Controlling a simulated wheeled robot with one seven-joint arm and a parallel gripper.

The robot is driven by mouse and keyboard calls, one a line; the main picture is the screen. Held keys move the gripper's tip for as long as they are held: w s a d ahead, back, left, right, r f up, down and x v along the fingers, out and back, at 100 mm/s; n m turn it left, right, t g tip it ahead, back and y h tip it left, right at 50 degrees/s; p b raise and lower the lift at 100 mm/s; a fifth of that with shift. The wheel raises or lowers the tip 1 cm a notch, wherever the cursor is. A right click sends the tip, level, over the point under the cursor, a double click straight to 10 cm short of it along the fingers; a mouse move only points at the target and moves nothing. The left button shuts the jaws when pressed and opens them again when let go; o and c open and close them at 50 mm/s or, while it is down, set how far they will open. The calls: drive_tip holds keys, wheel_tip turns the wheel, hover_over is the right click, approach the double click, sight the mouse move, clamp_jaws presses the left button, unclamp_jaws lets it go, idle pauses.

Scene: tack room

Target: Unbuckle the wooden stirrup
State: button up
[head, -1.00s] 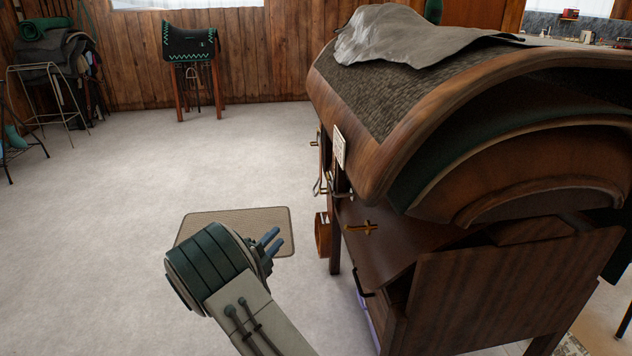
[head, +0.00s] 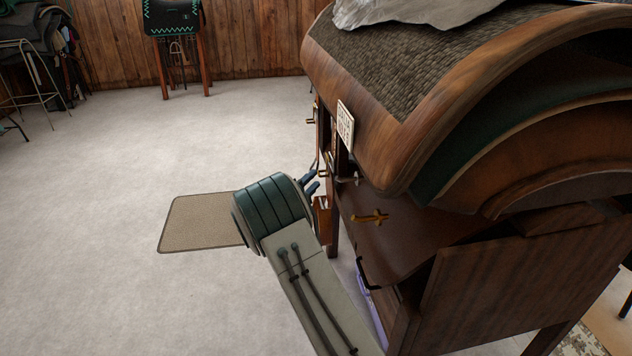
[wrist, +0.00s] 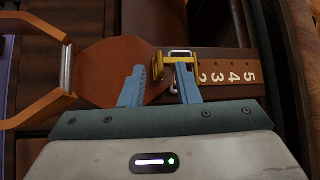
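In the wrist view, the wooden stirrup (wrist: 30,109) is at the left, an orange-brown frame with a metal roller. It joins a wide brown leather piece (wrist: 108,72). A strap with printed numbers (wrist: 225,62) runs right from there. A metal buckle (wrist: 183,53) and a yellow brass piece (wrist: 172,60) lie where strap and leather meet. My gripper (wrist: 161,72) is open, its two blue fingertips apart, close to the buckle, with part of the brass piece between them. I cannot tell if they touch. In the head view my gripper (head: 311,183) is beside the saddle stand, partly covering the stirrup (head: 323,222).
A small mat (head: 198,222) lies on the floor. The floor to the left is open. Another stand (head: 175,20) is at the back wall.

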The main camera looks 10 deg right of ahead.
drive_tip(key=shift+x, duration=1.3)
clamp_jaws()
drive_tip(key=shift+r, duration=0.2)
